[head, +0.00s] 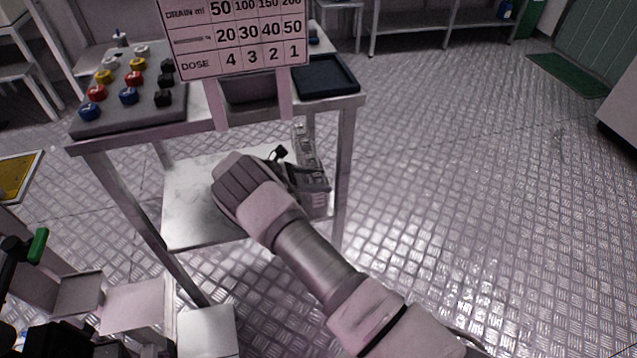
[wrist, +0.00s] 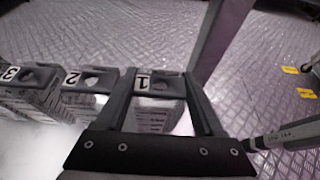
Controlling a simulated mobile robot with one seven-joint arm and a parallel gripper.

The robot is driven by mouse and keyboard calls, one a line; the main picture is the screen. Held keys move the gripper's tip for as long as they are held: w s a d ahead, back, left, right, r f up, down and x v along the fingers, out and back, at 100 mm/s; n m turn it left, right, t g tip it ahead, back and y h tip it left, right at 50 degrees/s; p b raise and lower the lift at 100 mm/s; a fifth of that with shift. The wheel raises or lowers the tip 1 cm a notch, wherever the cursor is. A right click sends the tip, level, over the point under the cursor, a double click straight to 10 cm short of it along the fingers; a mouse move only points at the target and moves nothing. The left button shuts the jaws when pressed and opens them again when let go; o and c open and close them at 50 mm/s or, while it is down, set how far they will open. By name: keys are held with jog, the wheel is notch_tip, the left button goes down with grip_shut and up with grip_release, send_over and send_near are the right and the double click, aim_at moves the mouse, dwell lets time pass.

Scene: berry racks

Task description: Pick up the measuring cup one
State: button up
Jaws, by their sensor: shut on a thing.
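Measuring cup one (wrist: 158,112) is a clear, marked cup with a grey top bearing the label 1. In the wrist view it stands between the two dark fingers of my gripper (wrist: 160,84), which is shut on it. Cup two (wrist: 90,78) and cup three (wrist: 32,76) stand in a row to its left, apart from the fingers. In the head view my gripper (head: 303,180) is low at the right side of the table's lower shelf, beside the clear cups (head: 304,142). My arm hides part of the shelf, and the lower part of cup one is hidden.
The metal table's lower shelf (head: 190,205) is mostly bare. A table leg (wrist: 222,35) rises close behind cup one. Above are a dose chart (head: 232,38), a black tray (head: 325,76) and a board of coloured knobs (head: 140,112). Floor to the right is clear.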

jog(key=s+d+r+p, duration=0.2)
jog(key=s+p, duration=0.1)
jog(key=s, duration=0.6)
jog(key=s+d+r+p, duration=0.1)
jog(key=s+d+p, duration=0.25)
jog(key=s, duration=0.45)
jog(key=w+d+r+n+t+p, duration=0.1)
jog(key=r+p, duration=0.5)
jog(key=r, duration=0.6)
jog(key=w+d+r+n+t+y+p, duration=0.1)
jog(key=d+r+p, duration=0.4)
jog(key=r, duration=0.7)
jog(key=w+d+r+n+t+y+p, duration=0.1)
jog(key=w+d+r+n+t+p, duration=0.1)
jog(key=r+p, duration=0.5)
notch_tip(320, 180, up, 5)
jog(key=w+d, duration=0.1)
jog(key=w, duration=0.1)
jog(key=shift+w+d+n, duration=0.3)
jog(key=shift+t+p, duration=0.3)
jog(key=shift+t, duration=0.1)
notch_tip(320, 180, up, 11)
jog(key=w+n+t+y, duration=0.2)
jog(key=n+t+y, duration=0.2)
jog(key=n+y, duration=0.2)
jog(key=shift+n+y, duration=0.4)
jog(key=shift+y, duration=0.1)
